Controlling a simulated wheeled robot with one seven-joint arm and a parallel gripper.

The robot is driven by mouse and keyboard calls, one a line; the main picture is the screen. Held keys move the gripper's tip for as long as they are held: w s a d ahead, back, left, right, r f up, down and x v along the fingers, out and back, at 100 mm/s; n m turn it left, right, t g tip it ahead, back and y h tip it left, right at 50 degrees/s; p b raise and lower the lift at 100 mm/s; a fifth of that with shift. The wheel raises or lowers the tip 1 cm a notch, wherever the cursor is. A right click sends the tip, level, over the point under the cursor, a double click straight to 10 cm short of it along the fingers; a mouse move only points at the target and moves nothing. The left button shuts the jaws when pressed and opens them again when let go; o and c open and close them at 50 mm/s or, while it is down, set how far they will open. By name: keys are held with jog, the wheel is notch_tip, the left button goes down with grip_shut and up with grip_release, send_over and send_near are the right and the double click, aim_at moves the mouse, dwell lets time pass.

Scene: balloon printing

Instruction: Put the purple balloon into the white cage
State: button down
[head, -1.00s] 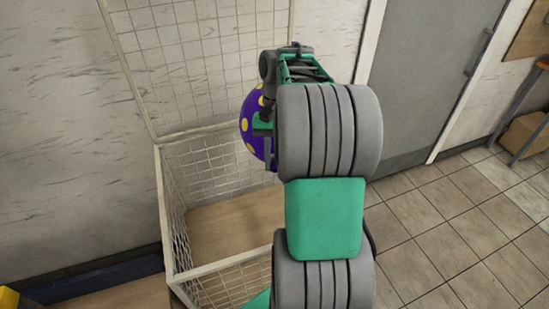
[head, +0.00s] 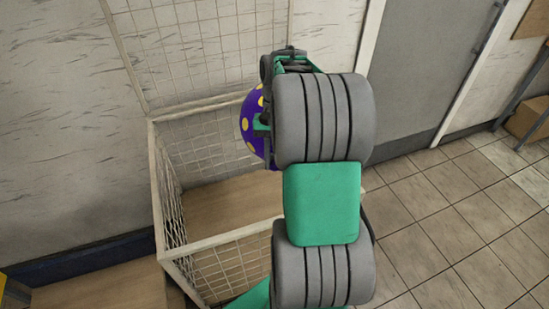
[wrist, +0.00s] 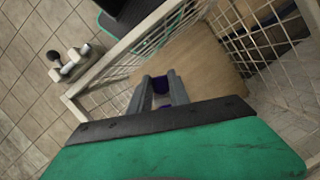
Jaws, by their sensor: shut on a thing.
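The purple balloon (head: 247,126) with yellow dots shows in the head view, partly hidden behind my arm. My gripper (head: 264,122) is shut on it. In the wrist view only a small purple patch of the balloon (wrist: 160,85) shows between the fingers of my gripper (wrist: 163,92). The white cage (head: 225,238) is an open-topped wire box with a wooden floor and a tall mesh back. In the head view the balloon overlaps the cage's rear right part; its exact height against the rim is unclear. The cage rim (wrist: 122,52) also crosses the wrist view.
A marbled wall (head: 60,120) stands behind and left of the cage. A grey door (head: 425,75) is at the back right. The tiled floor (head: 440,230) to the right is clear in the head view. A small white-and-dark object (wrist: 72,62) lies outside the cage in the wrist view.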

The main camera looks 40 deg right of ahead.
jog(key=c, duration=1.1)
grip_release()
jog(key=shift+c, duration=0.2)
jog(key=s+a+r+p, duration=0.2)
jog(key=s+r, duration=0.4)
jog(key=s, duration=0.3)
jog(key=shift+s+a, duration=0.3)
jog(key=shift+a, duration=0.1)
notch_tip(320, 180, down, 5)
jog(key=w+d+n+t+h, duration=0.1)
jog(key=w+n+t+h, duration=0.1)
jog(key=t, duration=0.1)
jog(key=w+a+r+n+t, duration=0.1)
jog(key=a+r+n, duration=0.2)
jog(key=a, duration=0.5)
jog(key=w+a+r+n+t, duration=0.2)
jog(key=a+r+n, duration=0.1)
jog(key=a, duration=0.6)
jog(key=shift+w+r+t, duration=0.2)
jog(key=shift+r+t, duration=0.1)
jog(key=shift+r, duration=0.1)
